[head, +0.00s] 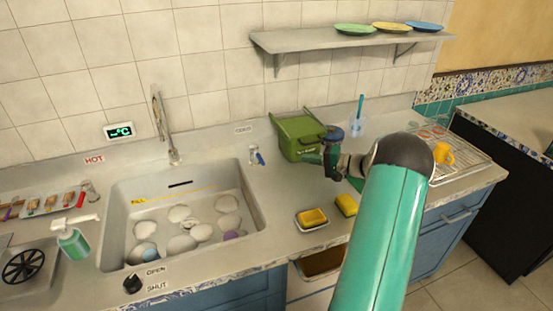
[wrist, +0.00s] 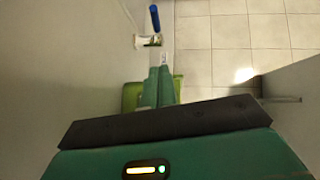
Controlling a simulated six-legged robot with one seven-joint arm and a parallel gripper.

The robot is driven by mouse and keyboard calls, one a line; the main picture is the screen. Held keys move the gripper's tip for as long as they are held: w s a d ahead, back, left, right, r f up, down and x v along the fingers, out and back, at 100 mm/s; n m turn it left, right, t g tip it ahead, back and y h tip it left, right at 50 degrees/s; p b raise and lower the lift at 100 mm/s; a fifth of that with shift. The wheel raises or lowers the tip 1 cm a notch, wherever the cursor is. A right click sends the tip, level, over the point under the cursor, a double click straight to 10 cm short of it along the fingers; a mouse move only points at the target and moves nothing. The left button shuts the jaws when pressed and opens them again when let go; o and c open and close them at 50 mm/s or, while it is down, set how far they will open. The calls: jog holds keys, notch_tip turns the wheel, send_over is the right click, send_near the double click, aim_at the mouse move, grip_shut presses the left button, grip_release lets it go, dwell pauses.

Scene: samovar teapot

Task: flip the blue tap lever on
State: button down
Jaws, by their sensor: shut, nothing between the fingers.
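The blue tap lever (head: 260,158) sits on a small pale tap (head: 253,150) on the counter, just right of the sink and below the COLD label. In the wrist view the blue lever (wrist: 154,18) shows at the top, beyond the fingertips, with the tap's pale base (wrist: 147,41) below it. My gripper (head: 313,158) is to the right of the lever, in front of the green bin. In the wrist view my gripper (wrist: 159,70) has its two green fingers together, with nothing between them. The fingertips are apart from the lever.
The green bin (head: 297,135) stands close to my gripper. The sink (head: 118,218) holds several dishes, with a tall faucet (head: 166,130) behind it. A sponge in a dish (head: 312,217) and another sponge (head: 346,205) lie in front.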

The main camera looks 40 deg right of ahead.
send_near(258, 155)
jog(key=shift+w+d+f, duration=0.2)
jog(key=shift+w+d, duration=0.7)
jog(key=shift+w, duration=0.15)
jog(key=a, duration=0.1)
jog(key=w+a, duration=0.1)
jog(key=a, duration=0.1)
jog(key=shift+w+a+f, duration=0.2)
jog(key=shift+a+f, duration=0.15)
jog(key=shift+f, duration=0.05)
jog(key=shift+a, duration=0.15)
